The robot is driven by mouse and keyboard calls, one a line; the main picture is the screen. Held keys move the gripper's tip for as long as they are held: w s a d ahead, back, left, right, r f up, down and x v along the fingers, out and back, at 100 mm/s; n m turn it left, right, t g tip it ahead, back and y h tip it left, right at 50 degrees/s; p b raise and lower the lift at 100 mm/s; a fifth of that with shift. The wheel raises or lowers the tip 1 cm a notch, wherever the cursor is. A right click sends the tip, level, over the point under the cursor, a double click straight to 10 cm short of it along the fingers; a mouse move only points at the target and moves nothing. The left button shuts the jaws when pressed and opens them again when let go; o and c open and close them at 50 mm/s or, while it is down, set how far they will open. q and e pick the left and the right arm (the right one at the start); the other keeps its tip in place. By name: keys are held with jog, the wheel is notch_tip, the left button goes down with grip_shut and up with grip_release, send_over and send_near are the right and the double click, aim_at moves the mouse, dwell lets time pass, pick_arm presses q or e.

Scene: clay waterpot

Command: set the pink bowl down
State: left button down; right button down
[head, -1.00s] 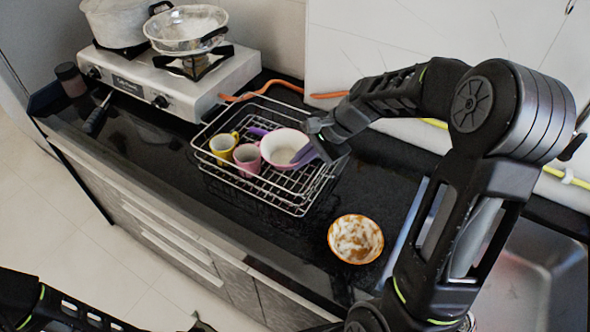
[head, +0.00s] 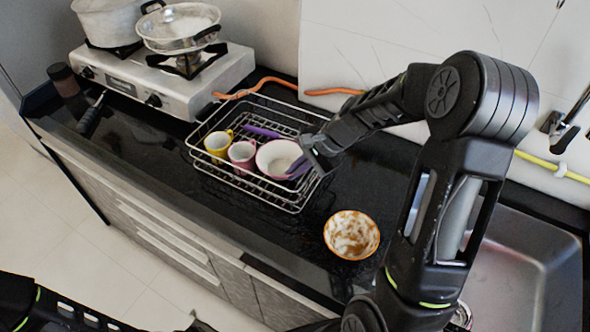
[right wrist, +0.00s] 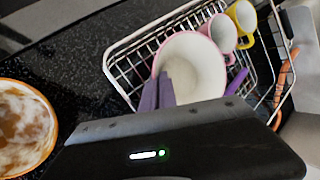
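The pink bowl (head: 277,157), pale inside with a pink rim, sits low within the wire dish rack (head: 294,209), beside the pink mug. In the right wrist view the bowl (right wrist: 196,66) shows its open top. My right gripper (head: 300,166) is at the bowl's right rim. Its two purple fingers (right wrist: 158,93) are close together across the rim, shut on it. The bowl's underside is hidden, so I cannot tell whether it touches the rack floor. Of my left arm only dark links show at the bottom left; its gripper is not in view.
A yellow mug (head: 218,144) and a pink mug (head: 242,154) stand in the rack, with a purple item (head: 261,131) behind. An orange-rimmed, stained bowl (head: 352,235) sits on the counter right of the rack. A stove (head: 160,85) with pots is at left, a sink (head: 525,260) at right.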

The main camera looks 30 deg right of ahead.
jog(key=shift+f+b, duration=0.6)
jog(key=shift+f, duration=0.05)
jog(key=c, duration=2)
grip_release()
jog(key=shift+o, duration=0.2)
jog(key=shift+r+p, duration=0.45)
jog(key=v, duration=1.2)
jog(key=shift+r, duration=0.1)
